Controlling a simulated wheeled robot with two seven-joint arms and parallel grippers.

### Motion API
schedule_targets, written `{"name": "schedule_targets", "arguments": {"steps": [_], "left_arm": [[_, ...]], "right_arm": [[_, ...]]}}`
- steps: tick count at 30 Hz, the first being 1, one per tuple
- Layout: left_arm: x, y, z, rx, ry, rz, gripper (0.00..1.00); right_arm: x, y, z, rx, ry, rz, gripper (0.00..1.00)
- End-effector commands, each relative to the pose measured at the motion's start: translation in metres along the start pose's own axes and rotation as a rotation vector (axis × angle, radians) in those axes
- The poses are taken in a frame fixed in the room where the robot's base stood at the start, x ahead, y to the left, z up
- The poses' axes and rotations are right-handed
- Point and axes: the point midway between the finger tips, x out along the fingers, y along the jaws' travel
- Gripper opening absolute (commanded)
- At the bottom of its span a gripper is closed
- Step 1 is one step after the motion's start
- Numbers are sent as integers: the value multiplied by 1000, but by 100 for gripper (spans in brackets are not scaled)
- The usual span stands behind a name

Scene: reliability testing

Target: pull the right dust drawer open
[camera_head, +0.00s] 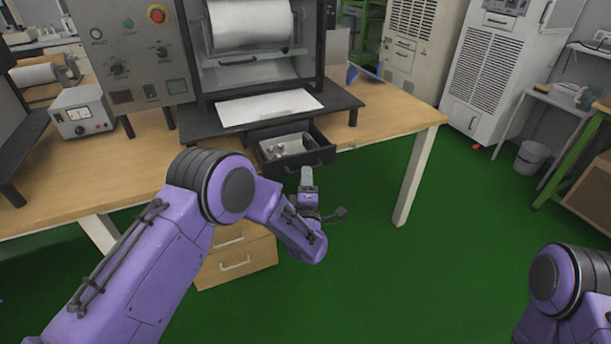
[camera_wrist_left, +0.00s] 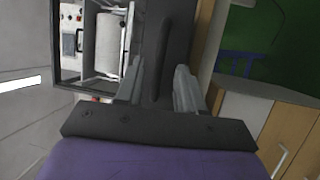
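A dark drawer (camera_head: 291,150) with a grey inside stands pulled out under the machine's black base (camera_head: 224,119), and a few small things lie in it. It has a dark handle on its front. My left gripper (camera_head: 307,180) is just in front of and below the drawer front. In the left wrist view, the two grey fingers of my left gripper (camera_wrist_left: 158,88) are apart. A dark bar (camera_wrist_left: 164,55), which looks like the handle, shows between them against a dark surface; I cannot tell whether they touch it. My right gripper is out of view.
The machine stands on a wooden table (camera_head: 385,122), with a small meter box (camera_head: 82,111) at left. Wooden drawers (camera_head: 237,266) are below the table, behind my left arm. A pale table leg (camera_head: 413,178) stands right of the gripper. Green floor (camera_head: 450,250) to the right is clear.

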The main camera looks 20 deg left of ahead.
Motion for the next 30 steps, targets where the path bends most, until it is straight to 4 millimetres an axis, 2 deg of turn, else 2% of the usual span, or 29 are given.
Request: {"name": "schedule_targets", "arguments": {"steps": [1,6,10,15,27,29,30], "left_arm": [[-14,-2,1,2,-5,-2,38],[-54,-2,0,3,-3,-1,38],[-74,-1,0,2,-1,-1,38],[-82,0,-1,1,2,0,38],[-82,-1,-1,9,2,-1,38],[-82,-5,4,77,-25,-20,38],[-88,-15,8,175,-73,-64,38]], "right_arm": [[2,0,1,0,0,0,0],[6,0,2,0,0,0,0],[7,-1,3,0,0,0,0],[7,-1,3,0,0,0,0],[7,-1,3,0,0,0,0],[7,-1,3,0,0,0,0],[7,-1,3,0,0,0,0]]}}
